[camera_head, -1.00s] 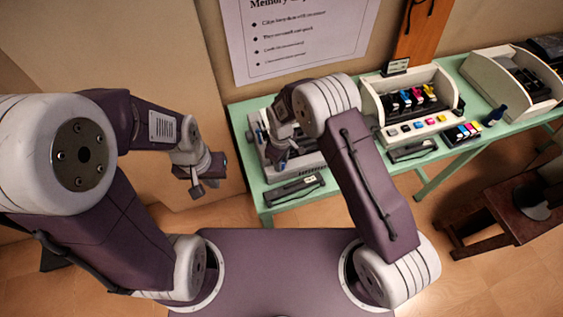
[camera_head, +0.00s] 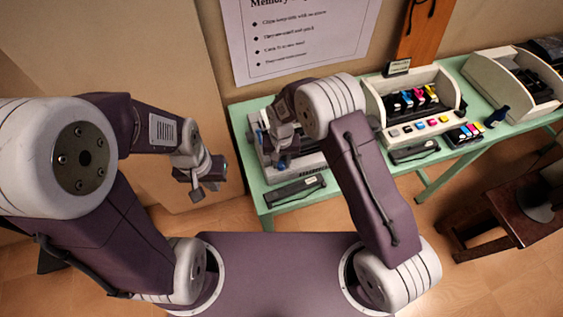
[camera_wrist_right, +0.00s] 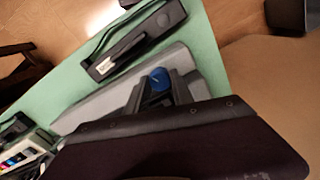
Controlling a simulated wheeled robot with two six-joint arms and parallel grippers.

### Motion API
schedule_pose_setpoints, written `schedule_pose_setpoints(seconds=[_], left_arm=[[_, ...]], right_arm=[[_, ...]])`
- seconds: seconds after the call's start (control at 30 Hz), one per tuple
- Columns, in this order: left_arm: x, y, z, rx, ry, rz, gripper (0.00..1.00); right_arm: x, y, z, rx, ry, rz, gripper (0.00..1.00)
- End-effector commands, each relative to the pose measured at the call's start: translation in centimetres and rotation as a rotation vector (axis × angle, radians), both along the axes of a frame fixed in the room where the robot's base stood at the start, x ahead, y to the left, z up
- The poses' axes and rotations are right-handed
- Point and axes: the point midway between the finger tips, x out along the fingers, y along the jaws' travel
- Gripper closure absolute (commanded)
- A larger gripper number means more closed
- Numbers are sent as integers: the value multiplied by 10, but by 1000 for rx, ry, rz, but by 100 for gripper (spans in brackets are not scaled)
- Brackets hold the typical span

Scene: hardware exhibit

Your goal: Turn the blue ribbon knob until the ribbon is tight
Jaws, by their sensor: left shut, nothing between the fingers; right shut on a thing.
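The blue ribbon knob (camera_wrist_right: 159,79) shows in the right wrist view, between the tips of my right gripper (camera_wrist_right: 157,88), which is shut on it. In the head view the right gripper (camera_head: 279,160) is over the pale grey machine (camera_head: 315,161) at the left end of the green table, and my arm hides the knob and much of the machine. The machine's grey edge (camera_wrist_right: 90,105) also shows in the wrist view. I cannot make out the ribbon or how tight it is. My left gripper (camera_head: 203,190) is shut and empty, in the air left of the table.
A black device (camera_head: 296,191) lies on the green table (camera_head: 272,217) in front of the machine. A white printer with coloured cartridges (camera_head: 410,110) stands to its right, then a small dark blue bottle (camera_head: 497,117) and another open white case (camera_head: 500,78). A dark wooden stool (camera_head: 510,205) stands at right.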

Motion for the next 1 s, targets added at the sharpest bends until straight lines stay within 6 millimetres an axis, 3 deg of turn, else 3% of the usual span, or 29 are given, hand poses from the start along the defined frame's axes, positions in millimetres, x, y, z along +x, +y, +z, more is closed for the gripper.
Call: schedule_pose_setpoints(seconds=[0.5,1.0], left_arm=[[0,0,-4,0,0,0,100],[0,0,-5,0,0,0,100]], right_arm=[[5,1,3,9,-13,-434,100],[5,1,3,9,-12,-615,100]])
